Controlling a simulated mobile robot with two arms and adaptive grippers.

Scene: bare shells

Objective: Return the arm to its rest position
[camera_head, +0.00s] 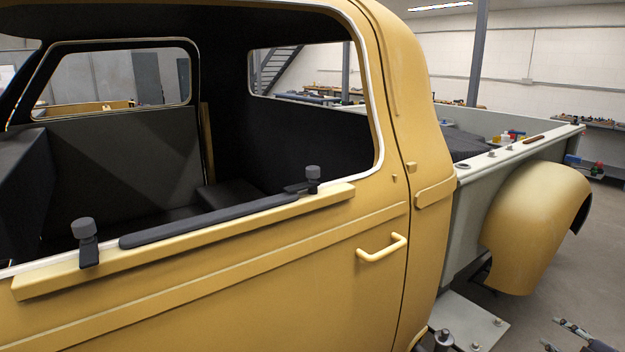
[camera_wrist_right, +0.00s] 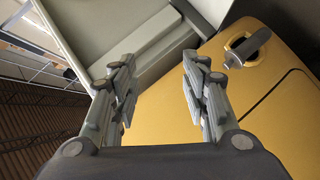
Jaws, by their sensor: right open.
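My right gripper (camera_head: 551,332) is at the bottom right corner of the head view, low beside the truck and over the grey floor. Only its fingers and a bit of its dark body show there. In the right wrist view its two grey fingers (camera_wrist_right: 160,72) stand wide apart with nothing between them. The rest of my right arm is out of the picture. My left gripper and arm are not in view.
A yellow pickup truck door (camera_head: 250,270) with a handle (camera_head: 382,248) fills the left. A rounded yellow fender (camera_head: 540,225) and a grey plate with bolts (camera_head: 468,318) stick out near my right gripper. Floor (camera_head: 590,285) at the right is open.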

